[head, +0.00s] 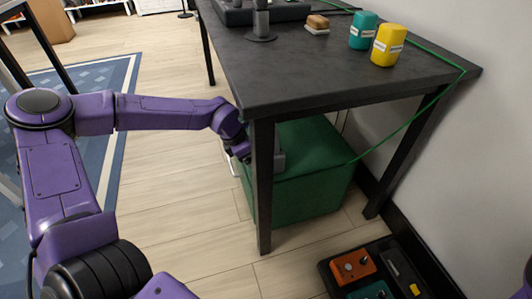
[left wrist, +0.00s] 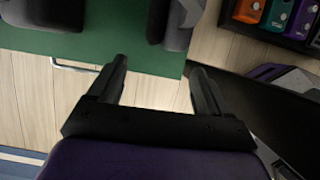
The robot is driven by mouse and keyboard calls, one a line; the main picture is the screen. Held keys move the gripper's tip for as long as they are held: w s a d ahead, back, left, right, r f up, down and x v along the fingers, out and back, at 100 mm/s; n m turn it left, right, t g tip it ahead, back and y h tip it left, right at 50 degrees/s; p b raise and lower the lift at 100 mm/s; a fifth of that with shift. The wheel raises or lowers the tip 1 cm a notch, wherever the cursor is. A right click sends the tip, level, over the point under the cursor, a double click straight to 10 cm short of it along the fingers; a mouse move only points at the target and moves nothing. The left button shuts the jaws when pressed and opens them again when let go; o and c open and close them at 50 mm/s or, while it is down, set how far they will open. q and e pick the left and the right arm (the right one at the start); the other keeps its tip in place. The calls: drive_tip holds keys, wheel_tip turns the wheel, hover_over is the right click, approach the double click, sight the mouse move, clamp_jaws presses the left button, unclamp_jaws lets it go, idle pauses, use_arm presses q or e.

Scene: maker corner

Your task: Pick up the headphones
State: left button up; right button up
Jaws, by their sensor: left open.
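The dark grey headphones (left wrist: 173,22) appear as two padded parts at the top of the left wrist view, cut off by its edge. They rest on a green box (left wrist: 130,52). In the head view, a grey part of the headphones (head: 281,152) shows just right of the table leg, on the green box (head: 318,150); the leg hides the rest. My left gripper (left wrist: 160,78) is open and empty, its fingers short of the headphones and pointing towards them. In the head view, my left gripper (head: 241,150) is beside the table leg, partly hidden. My right gripper is out of view.
A dark table (head: 330,70) stands over the box; its front leg (head: 263,190) is close to my left gripper. A green cable (head: 412,120) hangs from the tabletop to the box. A pedal board (head: 330,275) lies on the floor at lower right. Floor left of the box is clear.

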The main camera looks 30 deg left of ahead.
use_arm(q)
drive_tip(key=w+d+f+b, duration=0.2)
drive_tip(key=w+d+b, duration=0.1)
drive_tip(key=shift+w+f, duration=0.1)
drive_tip(key=shift+w, duration=0.1)
drive_tip(key=shift+w+f, duration=0.1)
drive_tip(key=shift+f, duration=0.15)
drive_tip(key=shift+r, duration=0.1)
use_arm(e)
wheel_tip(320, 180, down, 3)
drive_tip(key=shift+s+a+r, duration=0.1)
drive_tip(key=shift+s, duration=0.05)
use_arm(q)
drive_tip(key=c, duration=1.2)
drive_tip(key=shift+r, duration=0.1)
